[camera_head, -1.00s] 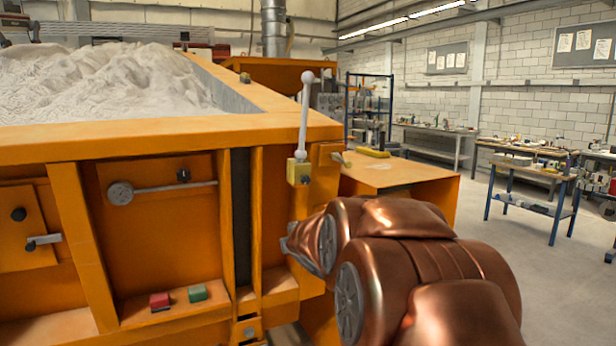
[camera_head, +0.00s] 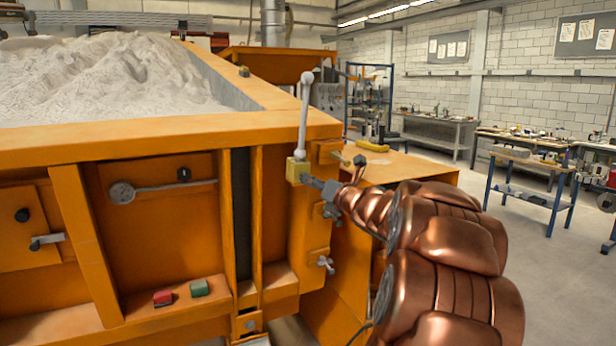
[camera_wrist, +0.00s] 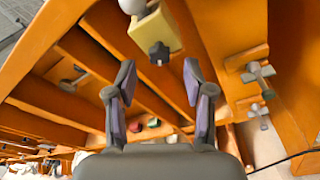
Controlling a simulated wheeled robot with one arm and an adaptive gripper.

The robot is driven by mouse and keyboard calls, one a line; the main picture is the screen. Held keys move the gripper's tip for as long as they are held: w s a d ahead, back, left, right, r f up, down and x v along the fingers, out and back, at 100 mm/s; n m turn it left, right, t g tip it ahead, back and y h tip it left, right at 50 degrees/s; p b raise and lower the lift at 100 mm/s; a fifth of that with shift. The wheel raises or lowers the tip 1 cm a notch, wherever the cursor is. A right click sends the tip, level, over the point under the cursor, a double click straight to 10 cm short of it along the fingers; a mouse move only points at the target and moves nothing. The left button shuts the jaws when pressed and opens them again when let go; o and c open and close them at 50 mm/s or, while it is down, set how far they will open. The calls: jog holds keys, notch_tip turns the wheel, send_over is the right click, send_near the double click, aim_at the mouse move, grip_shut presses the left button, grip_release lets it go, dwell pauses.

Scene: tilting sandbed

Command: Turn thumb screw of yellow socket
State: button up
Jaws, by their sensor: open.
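The yellow socket (camera_head: 297,171) is a small block on the front right corner of the orange sandbed frame. A pale grey lever (camera_head: 303,120) with a ball top stands upright in it. In the wrist view the yellow socket (camera_wrist: 156,32) is at the top, and its dark thumb screw (camera_wrist: 159,53) faces me. My gripper (camera_wrist: 158,71) is open, with the thumb screw just beyond its fingertips and roughly centred between them. In the head view my gripper (camera_head: 314,183) is just right of the socket and partly hides its face; contact cannot be told.
Grey clamp handles (camera_wrist: 258,72) sit on the orange frame right of my gripper, with another wing handle (camera_head: 326,264) lower down. A red block (camera_head: 162,298) and a green block (camera_head: 199,288) lie on the lower ledge. An orange side table (camera_head: 400,166) stands right of the frame.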

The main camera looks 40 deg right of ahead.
jog(key=shift+p+x, duration=0.75)
jog(key=shift+x, duration=1.65)
jog(key=shift+c, duration=0.3)
grip_shut()
